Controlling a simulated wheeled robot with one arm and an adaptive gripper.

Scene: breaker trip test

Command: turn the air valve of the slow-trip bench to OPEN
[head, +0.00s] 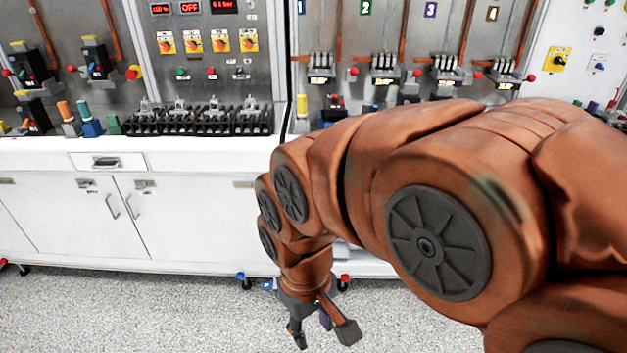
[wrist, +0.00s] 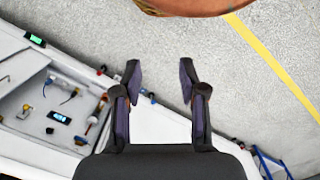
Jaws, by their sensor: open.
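My gripper (head: 323,336) is open and points down, low over the floor in front of the white cabinets in the head view. In the wrist view its two dark fingers (wrist: 160,80) stand apart with nothing between them. I cannot tell for sure which bench is the slow-trip one. One back panel (head: 205,75) carries red displays, one seeming to read in bar, above a row of yellow rotary switches (head: 208,41). I cannot pick out the air valve or read its setting. In the wrist view, a bench (wrist: 45,95) with small green and blue displays lies left of the fingers.
White cabinets (head: 180,215) run along the wall under the benches. Black terminal blocks (head: 205,122) line the worktop. A panel with bays numbered 1 to 3 and beyond (head: 385,60) is partly hidden by my arm. Open speckled floor (head: 120,310) lies in front.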

